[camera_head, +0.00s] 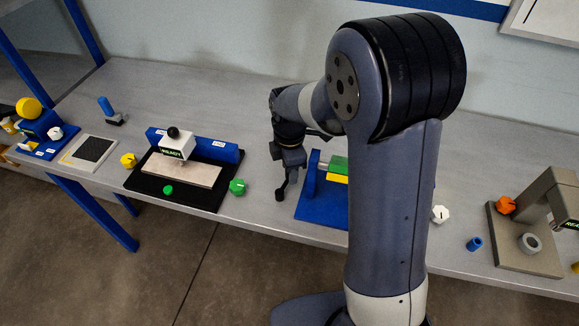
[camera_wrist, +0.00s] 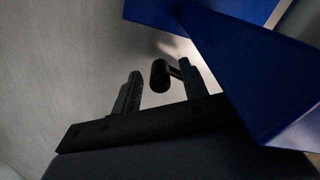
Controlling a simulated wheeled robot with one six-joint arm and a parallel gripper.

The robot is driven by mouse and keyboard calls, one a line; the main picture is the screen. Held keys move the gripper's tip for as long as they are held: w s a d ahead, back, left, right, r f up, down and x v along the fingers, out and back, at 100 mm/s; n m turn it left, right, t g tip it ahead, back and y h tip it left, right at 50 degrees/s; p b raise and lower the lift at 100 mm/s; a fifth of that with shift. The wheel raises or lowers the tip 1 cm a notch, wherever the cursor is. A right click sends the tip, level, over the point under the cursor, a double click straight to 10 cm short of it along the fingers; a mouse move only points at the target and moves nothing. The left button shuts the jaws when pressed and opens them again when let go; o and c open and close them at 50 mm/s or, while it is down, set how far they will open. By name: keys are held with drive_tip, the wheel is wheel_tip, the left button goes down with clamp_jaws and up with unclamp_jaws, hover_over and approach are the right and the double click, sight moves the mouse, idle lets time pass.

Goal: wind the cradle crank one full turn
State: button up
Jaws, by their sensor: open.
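The cradle stands on a blue base (camera_head: 318,208) in the head view, partly hidden behind my arm. A green and yellow piece lies in it. The crank's black handle (camera_wrist: 160,76) shows in the wrist view, with a short dark arm running right from it behind a finger. My gripper (camera_wrist: 160,70) is open, its two fingers on either side of the handle in the picture; I cannot tell whether they touch it. In the head view my gripper (camera_head: 284,185) hangs just left of the blue base. The crank cannot be clearly told apart from the gripper there.
A blue panel (camera_wrist: 235,60) of the cradle fills the wrist view's right. On the bench (camera_head: 262,95), a black tray (camera_head: 135,185) with a blue wall stands left and a grey-brown stand (camera_head: 520,255) right. The bench's front edge runs close below my gripper.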

wheel_tip(320, 180, up, 11)
idle(0.4)
drive_tip(key=shift+f, duration=0.1)
